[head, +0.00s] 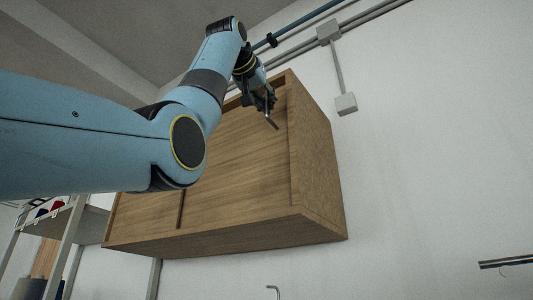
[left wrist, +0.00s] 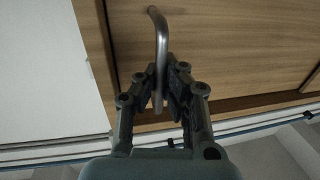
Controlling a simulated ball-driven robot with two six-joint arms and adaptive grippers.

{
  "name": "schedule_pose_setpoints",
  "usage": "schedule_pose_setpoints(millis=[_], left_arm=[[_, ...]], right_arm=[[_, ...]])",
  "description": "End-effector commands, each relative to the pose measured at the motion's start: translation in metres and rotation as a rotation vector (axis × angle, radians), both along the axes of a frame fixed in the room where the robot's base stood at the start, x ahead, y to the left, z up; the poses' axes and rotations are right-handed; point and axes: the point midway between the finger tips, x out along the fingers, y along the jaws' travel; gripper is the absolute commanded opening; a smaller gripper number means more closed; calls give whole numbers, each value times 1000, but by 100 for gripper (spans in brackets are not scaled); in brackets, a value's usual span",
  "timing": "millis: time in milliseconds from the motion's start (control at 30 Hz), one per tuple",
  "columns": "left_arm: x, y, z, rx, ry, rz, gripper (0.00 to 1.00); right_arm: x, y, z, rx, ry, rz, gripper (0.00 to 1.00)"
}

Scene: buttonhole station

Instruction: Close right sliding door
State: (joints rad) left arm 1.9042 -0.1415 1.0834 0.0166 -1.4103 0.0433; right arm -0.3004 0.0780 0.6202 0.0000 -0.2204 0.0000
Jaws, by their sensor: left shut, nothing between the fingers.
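The right sliding door (head: 235,155) is a brown wooden panel on the front of a wall cabinet (head: 320,170). In the head view it reaches the cabinet's right side wall. The door's bent metal handle (head: 271,122) stands near its right edge, and the handle also shows in the left wrist view (left wrist: 161,38). My left gripper (head: 263,101) is at the handle, with its fingers (left wrist: 168,95) shut and nothing gripped. The rod's end overlaps the fingertips in the wrist view; I cannot tell whether they touch. My left arm hides part of the doors. My right gripper is not in view.
A dark vertical edge (head: 181,208) separates the right door from the left panel (head: 145,210). Pipes (head: 300,22) and a grey junction box (head: 346,104) are on the wall above and right. A shelf rack (head: 68,225) stands at lower left. The wall right of the cabinet is mostly bare.

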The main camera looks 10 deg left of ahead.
Motion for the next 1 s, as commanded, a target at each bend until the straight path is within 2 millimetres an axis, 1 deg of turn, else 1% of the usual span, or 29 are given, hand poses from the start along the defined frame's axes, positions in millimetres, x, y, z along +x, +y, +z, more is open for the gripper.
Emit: schedule_pose_setpoints(millis=[33,267,500,600,667,767,1000], left_arm=[[-1,-3,0,0,1,-6,2],[0,-2,0,0,2,-4,32],[0,-1,-1,0,2,-2,32],[-5,0,0,0,-1,-2,32],[-11,1,1,0,-2,-2,32],[-29,3,1,-1,-4,-3,32],[-83,11,0,0,-3,-3,32]], right_arm=[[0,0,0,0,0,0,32],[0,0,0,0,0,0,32],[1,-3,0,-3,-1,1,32],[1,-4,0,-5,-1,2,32],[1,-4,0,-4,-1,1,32],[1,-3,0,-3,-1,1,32],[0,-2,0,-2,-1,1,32]])
